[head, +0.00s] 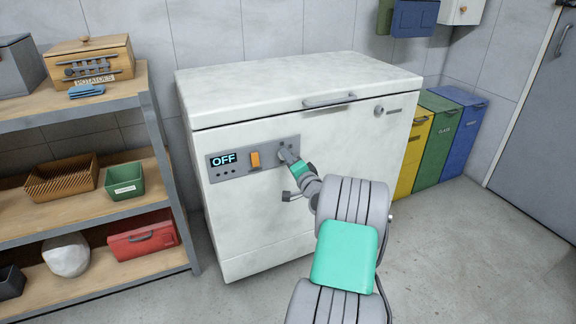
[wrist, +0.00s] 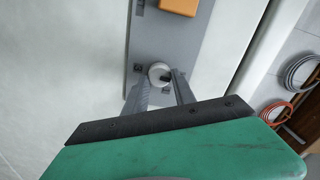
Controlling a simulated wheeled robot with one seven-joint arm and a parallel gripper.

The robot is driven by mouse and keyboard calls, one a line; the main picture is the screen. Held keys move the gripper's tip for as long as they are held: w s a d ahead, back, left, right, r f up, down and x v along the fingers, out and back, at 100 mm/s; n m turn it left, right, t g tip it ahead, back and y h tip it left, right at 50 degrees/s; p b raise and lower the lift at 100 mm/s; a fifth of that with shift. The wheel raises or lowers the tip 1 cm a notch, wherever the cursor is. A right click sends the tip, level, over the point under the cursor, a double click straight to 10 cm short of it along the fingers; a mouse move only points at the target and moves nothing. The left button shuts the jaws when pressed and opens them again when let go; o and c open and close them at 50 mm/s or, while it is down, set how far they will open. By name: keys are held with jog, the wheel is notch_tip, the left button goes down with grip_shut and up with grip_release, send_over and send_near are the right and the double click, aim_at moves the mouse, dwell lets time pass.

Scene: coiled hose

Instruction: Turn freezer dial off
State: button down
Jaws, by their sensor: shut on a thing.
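The white chest freezer (head: 262,221) stands against the wall with its lid closed. Its grey control panel (head: 225,177) has a display (head: 223,160) reading OFF and an orange switch (head: 255,160). My gripper (head: 286,157) is at the right end of the panel and hides most of the dial in the head view. In the wrist view, the round light dial (wrist: 159,73) sits on the panel between the fingertips of my gripper (wrist: 160,82), which is shut on it. The orange switch also shows at the top of the wrist view (wrist: 179,6).
Wooden shelves (head: 115,213) with boxes and a red case (head: 142,234) stand left of the freezer. Yellow, green and blue bins (head: 462,131) stand to its right. The floor (head: 450,260) at the right front is clear. Coiled hoses (wrist: 300,72) show at the right of the wrist view.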

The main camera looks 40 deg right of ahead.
jog(key=shift+n+b, duration=0.35)
jog(key=shift+n, duration=0.15)
jog(key=c, duration=1)
grip_release()
jog(key=shift+c, duration=0.2)
jog(key=p+v, duration=0.1)
jog(key=v, duration=0.6)
jog(key=shift+s+a, duration=0.2)
jog(key=shift+s, duration=0.15)
jog(key=shift+r+p, duration=0.1)
jog(key=shift+p, duration=0.2)
